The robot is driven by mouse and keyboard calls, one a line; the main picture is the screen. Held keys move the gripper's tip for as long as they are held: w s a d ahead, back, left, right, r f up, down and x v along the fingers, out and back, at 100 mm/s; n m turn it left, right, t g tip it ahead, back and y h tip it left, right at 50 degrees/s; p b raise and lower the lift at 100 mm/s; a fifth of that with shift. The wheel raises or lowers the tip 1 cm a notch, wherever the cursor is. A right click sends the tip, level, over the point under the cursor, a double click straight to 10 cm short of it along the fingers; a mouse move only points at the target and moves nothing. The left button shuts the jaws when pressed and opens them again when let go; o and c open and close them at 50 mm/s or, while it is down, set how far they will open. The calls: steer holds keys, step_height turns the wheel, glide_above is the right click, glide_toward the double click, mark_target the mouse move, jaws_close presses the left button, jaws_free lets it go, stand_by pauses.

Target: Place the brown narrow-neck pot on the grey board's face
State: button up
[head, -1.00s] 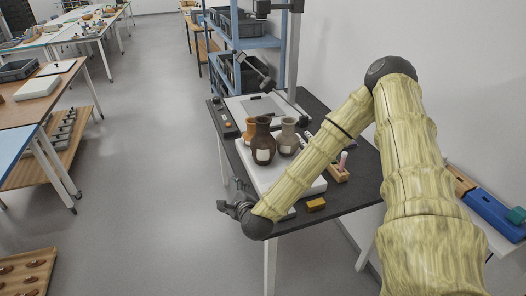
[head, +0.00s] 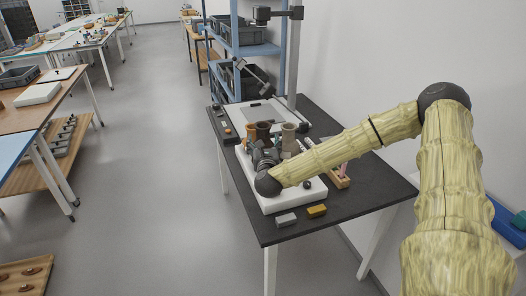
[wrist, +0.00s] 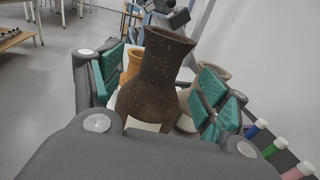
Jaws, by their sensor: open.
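The brown narrow-neck pot (wrist: 153,88) stands upright between the green-padded fingers of my gripper in the wrist view. Gaps show between pads and pot, so I hold nothing. In the head view only the upper part of the brown pot (head: 263,128) shows; my gripper (head: 265,154) hides the rest. The pot stands on a white slab (head: 276,203), between an orange pot (head: 250,130) and a paler tan-grey pot (head: 288,138). The grey board (head: 261,114) lies flat on a pale base farther back on the dark table.
The neighbouring pots stand close beside my fingers. A wooden rack with coloured pegs (head: 338,178) is right of the slab. A yellow block (head: 317,210) and a grey block (head: 286,220) lie in front. A camera post (head: 292,60) and blue shelf (head: 258,48) rise behind.

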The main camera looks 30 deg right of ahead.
mark_target(263, 138)
steer(key=shift+p+x, duration=1.2)
steer(key=shift+x, duration=1.8)
steer(key=shift+d+f, duration=0.15)
jaws_close()
